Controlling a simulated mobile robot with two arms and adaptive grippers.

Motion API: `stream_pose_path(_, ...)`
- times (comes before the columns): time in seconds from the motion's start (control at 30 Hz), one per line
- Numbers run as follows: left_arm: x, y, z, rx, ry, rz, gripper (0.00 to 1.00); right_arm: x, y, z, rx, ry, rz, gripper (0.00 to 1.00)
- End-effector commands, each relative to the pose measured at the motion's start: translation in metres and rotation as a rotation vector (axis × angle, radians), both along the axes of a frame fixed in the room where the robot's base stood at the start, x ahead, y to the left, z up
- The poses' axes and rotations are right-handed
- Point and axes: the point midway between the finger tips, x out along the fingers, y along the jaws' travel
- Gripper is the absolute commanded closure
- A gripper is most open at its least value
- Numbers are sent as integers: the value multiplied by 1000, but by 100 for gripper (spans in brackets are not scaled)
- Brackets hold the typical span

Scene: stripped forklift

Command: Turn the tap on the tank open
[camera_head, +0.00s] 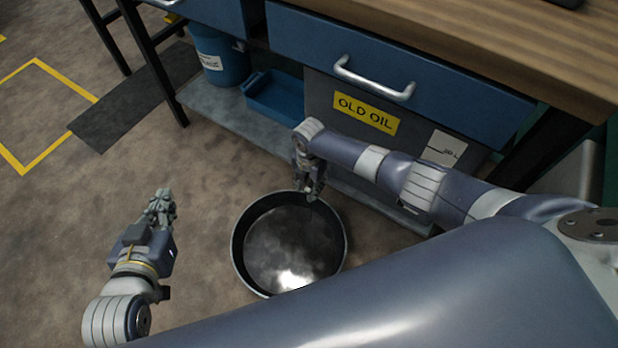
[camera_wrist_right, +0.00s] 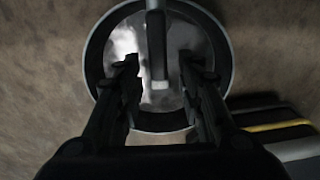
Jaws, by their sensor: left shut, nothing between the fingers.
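The tank (camera_head: 332,95) is a dark box with a yellow "OLD OIL" label, standing under the workbench. I cannot make out its tap in the head view, where my right arm and gripper cover part of the tank's front. My right gripper (camera_head: 311,195) points down at the pan's far rim, close to the tank. In the right wrist view its fingers (camera_wrist_right: 160,75) are apart. A narrow grey bar (camera_wrist_right: 157,45) shows between them, and I cannot tell whether it belongs to the tap. My left gripper (camera_head: 161,203) is shut and empty, left of the pan.
A round dark pan (camera_head: 275,245) with shiny liquid or metal inside stands on the floor. The workbench drawer (camera_head: 400,65) overhangs the tank. A blue tray (camera_head: 272,97) and blue bucket (camera_head: 222,62) sit on the low shelf. The floor at left is free.

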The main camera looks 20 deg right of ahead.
Motion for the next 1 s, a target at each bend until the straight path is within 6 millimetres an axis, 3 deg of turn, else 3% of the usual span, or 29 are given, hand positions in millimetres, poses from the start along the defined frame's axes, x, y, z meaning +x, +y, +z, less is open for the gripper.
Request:
stream_pose_path(0.17, 0, 0, 0, 0, 0, 0, 100, 1, 0, 21, 2, -4, 1, 65)
stream_pose_path(0.6, 0, 0, 0, -1, 0, 0, 100, 1, 0, 103, 1, -3, 2, 65)
stream_pose_path(0.77, 0, 0, 0, -1, 0, 0, 100, 1, 1, 115, 1, -2, 1, 65)
stream_pose_path(1.0, 0, 0, 0, -1, 0, 0, 100, 0, 1, 117, 1, 0, 1, 65)
